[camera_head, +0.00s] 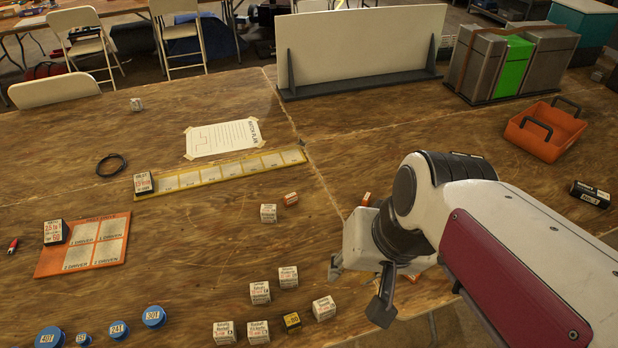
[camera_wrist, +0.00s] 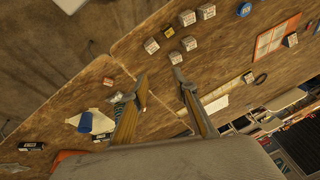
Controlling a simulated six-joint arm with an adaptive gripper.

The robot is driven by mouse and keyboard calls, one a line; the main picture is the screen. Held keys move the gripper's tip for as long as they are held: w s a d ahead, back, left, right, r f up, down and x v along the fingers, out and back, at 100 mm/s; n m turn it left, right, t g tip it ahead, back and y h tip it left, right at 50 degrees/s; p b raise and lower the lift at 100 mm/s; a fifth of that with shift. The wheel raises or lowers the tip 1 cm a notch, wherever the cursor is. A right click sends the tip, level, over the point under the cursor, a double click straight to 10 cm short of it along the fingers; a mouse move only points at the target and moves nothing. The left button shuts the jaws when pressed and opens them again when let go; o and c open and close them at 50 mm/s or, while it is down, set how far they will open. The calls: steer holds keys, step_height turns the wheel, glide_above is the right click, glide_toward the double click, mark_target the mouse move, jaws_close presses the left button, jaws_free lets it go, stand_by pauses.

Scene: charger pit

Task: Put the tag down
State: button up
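My gripper (camera_head: 360,289) is over the right part of the wooden table, with its two fingers spread. In the wrist view my gripper (camera_wrist: 160,78) is open, with bare gap between the fingers. I see nothing held. I cannot tell which thing is the tag. Several small white printed blocks (camera_head: 260,293) stand on the table left of and below the gripper, with one black-and-yellow block (camera_head: 291,322) among them. A white block (camera_head: 268,213) and a small orange block (camera_head: 290,198) stand farther back. My arm hides some of the table around and beneath it.
A long yellow strip (camera_head: 230,173) bears a dark block (camera_head: 143,183) at its left end. An orange board (camera_head: 110,252) holds another dark block (camera_head: 56,232). Blue round pieces (camera_head: 153,316) lie front left. An orange tray (camera_head: 546,131) and upright panel (camera_head: 365,50) stand behind.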

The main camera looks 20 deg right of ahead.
steer(key=shift+s+a+r+n+t+h, duration=0.25)
steer(key=shift+s+r+n+t, duration=0.15)
steer(key=shift+s+r+n, duration=0.45)
steer(key=shift+s+a+r+n+t+h, duration=0.25)
steer(key=shift+s+r+n+t, duration=0.25)
steer(key=shift+n, duration=0.65)
